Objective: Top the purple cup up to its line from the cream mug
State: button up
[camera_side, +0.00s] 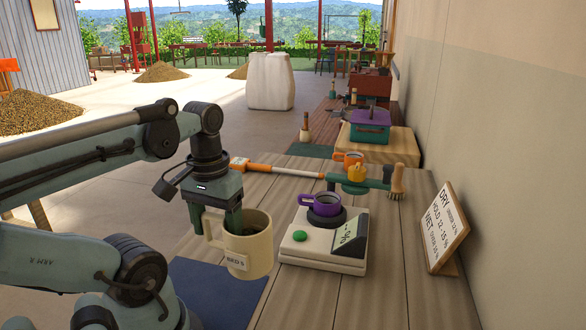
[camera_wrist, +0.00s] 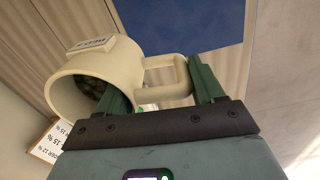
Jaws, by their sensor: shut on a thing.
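The cream mug (camera_side: 262,252), with a white label, hangs near the table's left edge, roughly upright. My gripper (camera_side: 221,214) is shut on it at the handle side. In the wrist view the mug (camera_wrist: 120,58) shows its open mouth with dark contents, and my gripper's fingers (camera_wrist: 155,72) stand either side of the handle. How full it is cannot be told. The purple cup (camera_side: 328,207) stands upright to the right of the mug, apart from it, on the black ring of a white device (camera_side: 300,247). The cup's line and contents cannot be made out.
An orange cup (camera_side: 350,158) is further back. A sign (camera_side: 447,228) stands at the right by the wall. The front planks are clear. A blue mat (camera_side: 215,288) lies lower left.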

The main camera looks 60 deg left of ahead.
jog(key=shift+s+a+f, duration=1.05)
jog(key=shift+a+f, duration=0.55)
jog(key=shift+f, duration=0.15)
jog(key=shift+s+a+f, duration=1)
jog(key=shift+a+f, duration=0.55)
jog(key=shift+f, duration=0.15)
jog(key=shift+s+a+f, duration=1.05)
jog(key=shift+a+f, duration=0.55)
jog(key=shift+f, duration=0.15)
jog(key=shift+f, duration=0.2)
jog(key=o, duration=1.4)
jog(key=shift+r, duration=0.1)
